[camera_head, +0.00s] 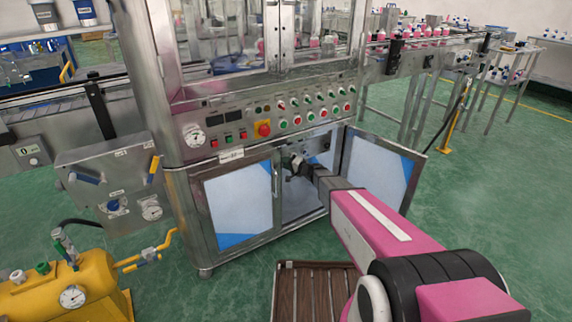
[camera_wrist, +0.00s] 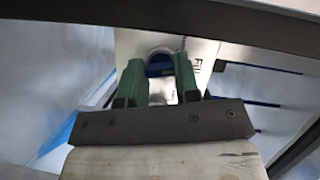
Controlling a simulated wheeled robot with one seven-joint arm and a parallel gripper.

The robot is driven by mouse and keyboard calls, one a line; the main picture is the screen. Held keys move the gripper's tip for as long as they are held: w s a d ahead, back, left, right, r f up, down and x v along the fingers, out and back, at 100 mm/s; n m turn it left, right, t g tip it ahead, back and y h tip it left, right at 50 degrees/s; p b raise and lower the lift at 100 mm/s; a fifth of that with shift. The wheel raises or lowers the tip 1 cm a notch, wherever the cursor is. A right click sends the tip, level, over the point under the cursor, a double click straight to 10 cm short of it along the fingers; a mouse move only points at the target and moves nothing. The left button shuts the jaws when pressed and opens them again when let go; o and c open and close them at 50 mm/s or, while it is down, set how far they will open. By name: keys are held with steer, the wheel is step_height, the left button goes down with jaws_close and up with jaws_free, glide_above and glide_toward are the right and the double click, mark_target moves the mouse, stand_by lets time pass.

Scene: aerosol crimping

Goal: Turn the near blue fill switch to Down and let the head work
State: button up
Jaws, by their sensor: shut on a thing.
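The blue fill switch (camera_wrist: 159,70) sits on a white plate (camera_wrist: 207,47) lettered "Fil…" in the wrist view, the rest of the word being cut off. My gripper (camera_wrist: 158,62) has its two green fingers on either side of the switch, shut on it. The fingers hide part of the switch, and I cannot tell which position it points to. In the head view my gripper (camera_head: 294,165) reaches into the open lower cabinet of the filling machine (camera_head: 230,105), and the switch is hidden there. The working head behind the glass shows no clear motion.
A button panel (camera_head: 295,110) is above. A brown slatted platform (camera_head: 318,290) lies on the floor. A yellow tank (camera_head: 60,290) stands at lower left.

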steer(key=m+t, duration=0.1)
steer(key=m, duration=0.3)
steer(key=m+t+y, duration=0.1)
steer(key=m, duration=0.3)
steer(key=m+t+y, duration=0.1)
steer(key=m+t, duration=0.1)
steer(key=m, duration=0.2)
steer(key=shift+f, duration=0.25)
steer(key=shift+m, duration=0.5)
steer(key=o, duration=0.9)
steer(key=shift+s+d, duration=0.1)
steer(key=v, duration=1)
steer(key=shift+s+d+f, duration=0.2)
steer(key=shift+f, duration=0.05)
